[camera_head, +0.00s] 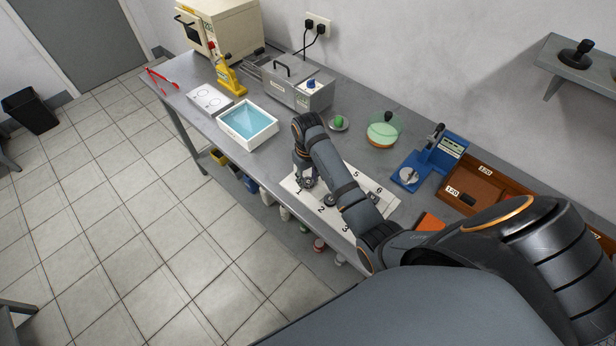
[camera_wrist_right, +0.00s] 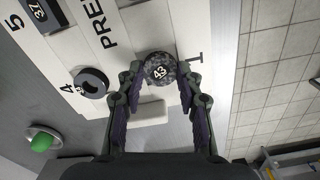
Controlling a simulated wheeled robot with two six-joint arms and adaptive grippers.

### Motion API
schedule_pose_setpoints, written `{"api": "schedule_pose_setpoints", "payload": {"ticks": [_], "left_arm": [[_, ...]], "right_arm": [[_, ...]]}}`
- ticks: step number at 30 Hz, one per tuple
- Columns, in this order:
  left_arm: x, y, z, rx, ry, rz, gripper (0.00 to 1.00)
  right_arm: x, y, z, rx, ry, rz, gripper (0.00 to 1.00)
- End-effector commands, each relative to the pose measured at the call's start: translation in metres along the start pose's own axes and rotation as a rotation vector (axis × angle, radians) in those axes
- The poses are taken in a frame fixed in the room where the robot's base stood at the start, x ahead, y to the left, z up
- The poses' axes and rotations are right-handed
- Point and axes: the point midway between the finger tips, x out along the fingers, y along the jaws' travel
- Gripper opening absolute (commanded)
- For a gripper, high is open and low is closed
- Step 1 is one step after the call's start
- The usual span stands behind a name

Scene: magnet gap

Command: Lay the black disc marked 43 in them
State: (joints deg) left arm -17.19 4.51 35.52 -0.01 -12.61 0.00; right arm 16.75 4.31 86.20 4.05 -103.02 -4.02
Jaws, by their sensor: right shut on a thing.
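The black disc marked 43 (camera_wrist_right: 160,71) has a speckled rim and a pale label. It sits between the fingertips of my right gripper (camera_wrist_right: 160,78), which is shut on it by position 1 of the white numbered board (camera_wrist_right: 140,25). In the head view my right gripper (camera_head: 306,183) is low over the left end of that board (camera_head: 290,187), and its arm hides much of the board. Whether the disc touches the board is hard to tell. My left gripper is not in view.
Another black disc (camera_wrist_right: 90,83) lies by position 4, and one marked 37 (camera_wrist_right: 38,9) lies beyond. A blue-lined white tray (camera_head: 248,123), grey bath (camera_head: 297,90), yellow press (camera_head: 229,78), red tongs (camera_head: 161,80) and blue device (camera_head: 430,160) stand on the bench.

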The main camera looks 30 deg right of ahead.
Motion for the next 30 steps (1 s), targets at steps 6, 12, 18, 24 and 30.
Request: {"api": "schedule_pose_setpoints", "payload": {"ticks": [6,12,18,24,30], "left_arm": [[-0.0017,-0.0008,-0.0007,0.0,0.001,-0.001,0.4],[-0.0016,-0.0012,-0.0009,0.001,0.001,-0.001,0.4],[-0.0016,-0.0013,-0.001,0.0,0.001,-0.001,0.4],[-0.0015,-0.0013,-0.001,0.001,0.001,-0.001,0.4],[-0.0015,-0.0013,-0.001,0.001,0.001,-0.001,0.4]], "right_arm": [[0.0014,-0.0001,-0.0001,0.0,0.0,0.0,0.03],[0.0022,-0.0001,-0.0001,0.0,0.001,0.0,0.55],[0.0022,-0.0001,-0.0001,0.0,0.0,0.0,0.62],[0.0024,-0.0001,0.0,0.0,0.0,0.0,0.52],[0.0023,-0.0001,0.0,0.0,0.0,0.0,0.38]]}}
